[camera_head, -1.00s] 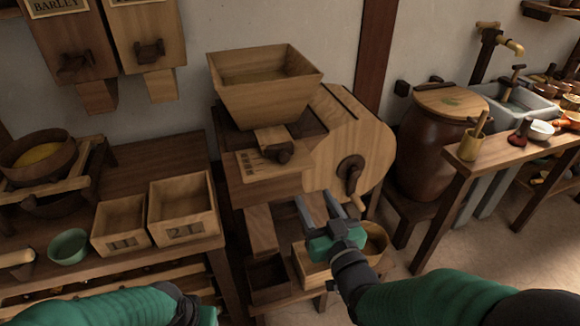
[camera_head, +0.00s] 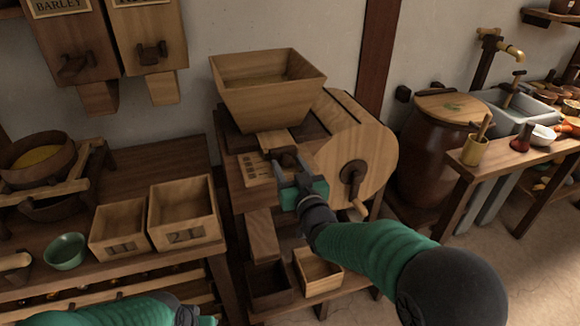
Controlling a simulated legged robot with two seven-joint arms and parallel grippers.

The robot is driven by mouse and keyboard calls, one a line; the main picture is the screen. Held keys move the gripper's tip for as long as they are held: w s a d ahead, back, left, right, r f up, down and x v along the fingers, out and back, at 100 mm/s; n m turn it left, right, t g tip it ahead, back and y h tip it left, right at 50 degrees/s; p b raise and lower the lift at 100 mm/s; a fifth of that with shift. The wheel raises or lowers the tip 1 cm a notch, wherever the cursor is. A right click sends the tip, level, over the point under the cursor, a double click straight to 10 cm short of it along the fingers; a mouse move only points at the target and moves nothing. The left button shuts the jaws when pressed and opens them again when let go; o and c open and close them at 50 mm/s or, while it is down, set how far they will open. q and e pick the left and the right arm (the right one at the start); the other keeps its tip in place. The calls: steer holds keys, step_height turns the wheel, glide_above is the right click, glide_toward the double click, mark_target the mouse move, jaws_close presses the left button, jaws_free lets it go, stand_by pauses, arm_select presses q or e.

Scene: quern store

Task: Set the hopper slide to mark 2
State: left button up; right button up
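The hopper (camera_head: 267,92) is a square wooden funnel on top of the quern. Under it, the hopper slide (camera_head: 272,142) is a pale wooden tongue with a dark knob (camera_head: 285,156). It lies over a pale board with dark marks (camera_head: 255,168); the marks are too small to read, so I cannot tell which one the slide is at. My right gripper (camera_head: 286,170) is at the knob, with its grey fingers about it. Whether they are open or shut on it is unclear.
The quern's round wooden housing (camera_head: 375,150) with a dark crank (camera_head: 352,178) stands just right of my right gripper. Below are a chute (camera_head: 262,236) and a small open box (camera_head: 318,285). Two numbered bins (camera_head: 120,245) (camera_head: 184,232) and a green bowl (camera_head: 65,252) stand on the left bench.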

steer(key=shift+a, duration=0.15)
steer(key=c, duration=0.5)
steer(key=shift+d, duration=0.4)
jaws_close()
steer(key=shift+a, duration=0.15)
